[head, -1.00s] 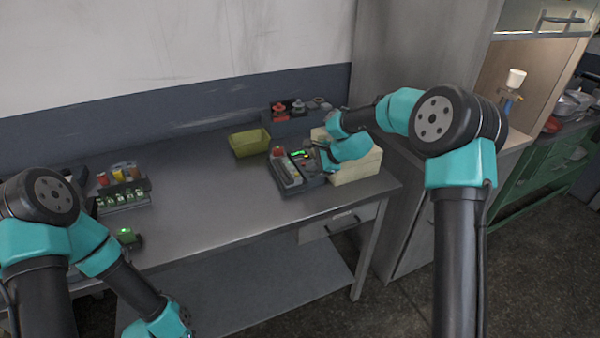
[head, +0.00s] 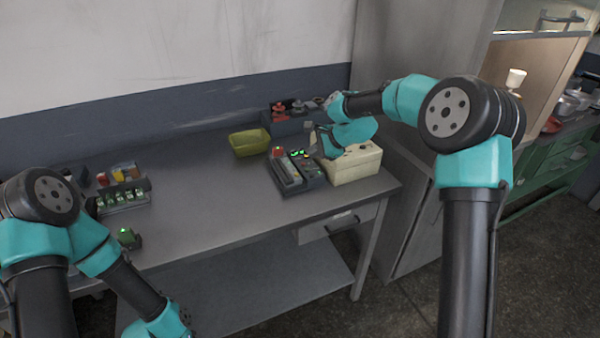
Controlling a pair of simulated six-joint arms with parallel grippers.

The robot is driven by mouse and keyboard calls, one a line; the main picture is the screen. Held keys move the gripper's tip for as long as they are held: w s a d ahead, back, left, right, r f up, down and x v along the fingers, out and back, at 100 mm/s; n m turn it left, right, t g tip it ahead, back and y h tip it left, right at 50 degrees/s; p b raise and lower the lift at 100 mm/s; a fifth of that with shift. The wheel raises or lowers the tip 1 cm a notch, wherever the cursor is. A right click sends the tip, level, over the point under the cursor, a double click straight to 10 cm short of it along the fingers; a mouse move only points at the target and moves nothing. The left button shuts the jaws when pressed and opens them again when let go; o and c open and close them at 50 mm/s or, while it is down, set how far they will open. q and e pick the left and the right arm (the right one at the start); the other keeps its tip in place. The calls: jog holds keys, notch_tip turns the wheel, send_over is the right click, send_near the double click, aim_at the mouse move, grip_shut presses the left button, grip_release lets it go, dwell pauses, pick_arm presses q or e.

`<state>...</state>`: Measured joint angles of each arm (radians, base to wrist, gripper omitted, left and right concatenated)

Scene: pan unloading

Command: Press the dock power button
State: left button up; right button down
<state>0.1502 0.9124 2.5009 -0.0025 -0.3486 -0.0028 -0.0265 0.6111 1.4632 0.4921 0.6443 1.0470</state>
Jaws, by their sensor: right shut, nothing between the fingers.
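The dark dock (head: 290,189) sits near the right end of the grey bench, with a red part at its back left corner and small green lights along its top back. I cannot tell which of its small parts is the power button. My right gripper (head: 313,146) is shut and empty, just above the dock's back right side, by the cream box (head: 356,168). It looks apart from the dock, though its tips are small and partly hidden by the wrist. My left arm hangs at the lower left, with its gripper out of frame.
A yellow-green bin (head: 249,142) stands left of the dock. A dark holder with red items (head: 283,124) is behind it. A rack of small green-marked items (head: 123,195) and a green-lit device (head: 128,237) are at the left. The bench middle is clear.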

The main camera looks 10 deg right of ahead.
pick_arm(q)
grip_shut()
dwell(1.5)
